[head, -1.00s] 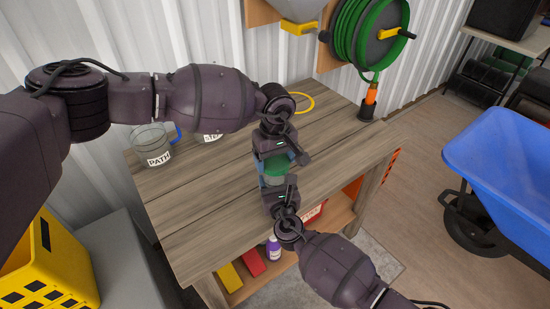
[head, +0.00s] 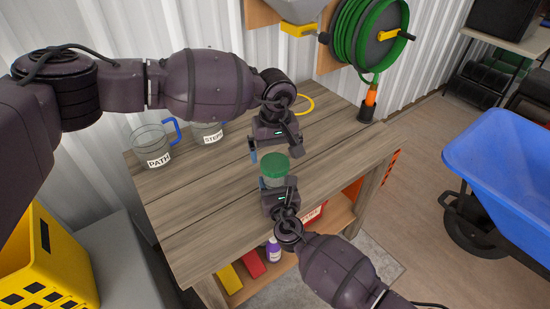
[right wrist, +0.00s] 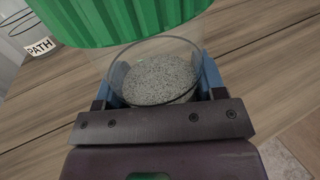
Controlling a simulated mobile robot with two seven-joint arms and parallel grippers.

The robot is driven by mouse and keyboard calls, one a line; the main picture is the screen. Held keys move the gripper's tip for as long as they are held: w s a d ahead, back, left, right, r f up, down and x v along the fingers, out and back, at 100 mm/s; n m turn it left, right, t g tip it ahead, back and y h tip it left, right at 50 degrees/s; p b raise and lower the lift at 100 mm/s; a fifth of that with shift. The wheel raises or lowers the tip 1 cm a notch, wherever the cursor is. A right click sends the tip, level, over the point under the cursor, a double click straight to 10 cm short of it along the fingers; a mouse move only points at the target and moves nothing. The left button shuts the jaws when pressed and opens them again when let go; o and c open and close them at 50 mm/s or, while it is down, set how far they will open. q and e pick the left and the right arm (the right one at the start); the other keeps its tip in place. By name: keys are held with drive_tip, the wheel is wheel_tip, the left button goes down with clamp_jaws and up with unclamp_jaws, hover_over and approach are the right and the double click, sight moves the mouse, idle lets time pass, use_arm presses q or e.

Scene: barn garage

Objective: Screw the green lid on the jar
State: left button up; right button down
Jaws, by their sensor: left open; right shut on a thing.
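The green lid (head: 273,166) sits on top of the clear glass jar (head: 273,183) near the middle of the workbench. In the right wrist view the lid (right wrist: 125,18) covers the top, and the jar (right wrist: 155,78) holds grey granular stuff. I cannot tell how tightly the lid is seated. My right gripper (head: 278,189) is shut on the jar from the near side, with its blue-padded fingers (right wrist: 161,82) on both sides of the glass. My left gripper (head: 275,153) is open and empty, just behind and above the lid, apart from it.
Two glass mugs with blue handles, one labelled PATH (head: 153,146) and one labelled STEPS (head: 208,133), stand at the workbench's back left. An orange-tipped hose nozzle (head: 369,101) stands at the back right. The wooden workbench top (head: 190,200) is clear at the front left. A blue wheelbarrow (head: 505,160) stands at the right.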

use_arm(q)
wheel_tip(320, 180, up, 8)
drive_tip(key=shift+r, duration=0.25)
use_arm(e)
drive_tip(key=shift+c, duration=0.6)
unclamp_jaws()
drive_tip(key=shift+s, duration=0.1)
use_arm(q)
wheel_tip(320, 180, up, 2)
drive_tip(key=shift+p, duration=0.55)
use_arm(e)
drive_tip(key=v, duration=1)
drive_tip(key=shift+s, duration=0.3)
